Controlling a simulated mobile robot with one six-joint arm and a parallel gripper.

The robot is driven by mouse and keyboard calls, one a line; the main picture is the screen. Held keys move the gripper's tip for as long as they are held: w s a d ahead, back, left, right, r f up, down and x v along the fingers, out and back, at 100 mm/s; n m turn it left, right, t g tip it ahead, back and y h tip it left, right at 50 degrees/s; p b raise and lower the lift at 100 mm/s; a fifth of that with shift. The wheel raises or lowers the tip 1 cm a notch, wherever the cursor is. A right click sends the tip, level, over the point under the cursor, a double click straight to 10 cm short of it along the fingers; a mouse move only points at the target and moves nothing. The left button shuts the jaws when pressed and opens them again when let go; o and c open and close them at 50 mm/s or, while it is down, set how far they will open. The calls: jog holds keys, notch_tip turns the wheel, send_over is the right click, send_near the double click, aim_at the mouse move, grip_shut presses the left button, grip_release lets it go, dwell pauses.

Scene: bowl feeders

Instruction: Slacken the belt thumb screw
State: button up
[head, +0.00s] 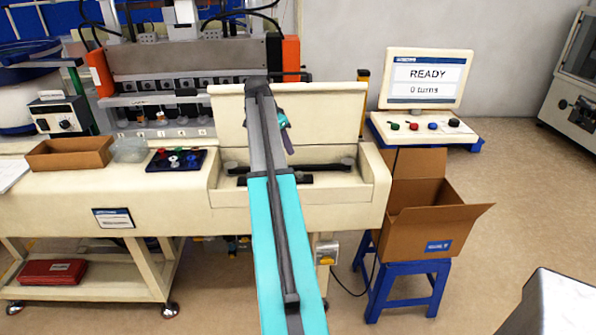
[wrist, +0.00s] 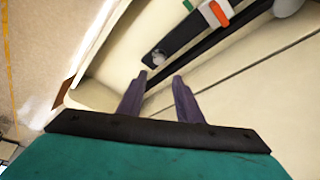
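The belt unit sits in the cream recess of the machine. In the wrist view its dark bar (wrist: 195,35) runs diagonally, with a small silvery round part (wrist: 154,57) at its near end; this may be the thumb screw, but it is too small to be sure. My gripper (wrist: 160,76) is open and empty, its two dark fingers apart, with the silvery part just beyond the fingertips in the picture. Contact cannot be told.
A raised cream lid (head: 335,115) stands behind the recess. The screen (head: 425,80) reads "READY" and "0 turns". An open cardboard box (head: 415,230) sits on a blue stool (head: 405,285) at the right. A brown tray (head: 70,154) and a dark button panel (head: 176,160) lie left.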

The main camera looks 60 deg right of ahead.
aim_at(299, 174)
jog(key=shift+p+x, duration=1.75)
jog(key=shift+x, duration=5.3)
jog(key=shift+s+r, duration=0.1)
jog(key=shift+s, duration=0.05)
jog(key=shift+d, duration=0.1)
jog(key=c, duration=0.7)
jog(key=shift+c, duration=0.3)
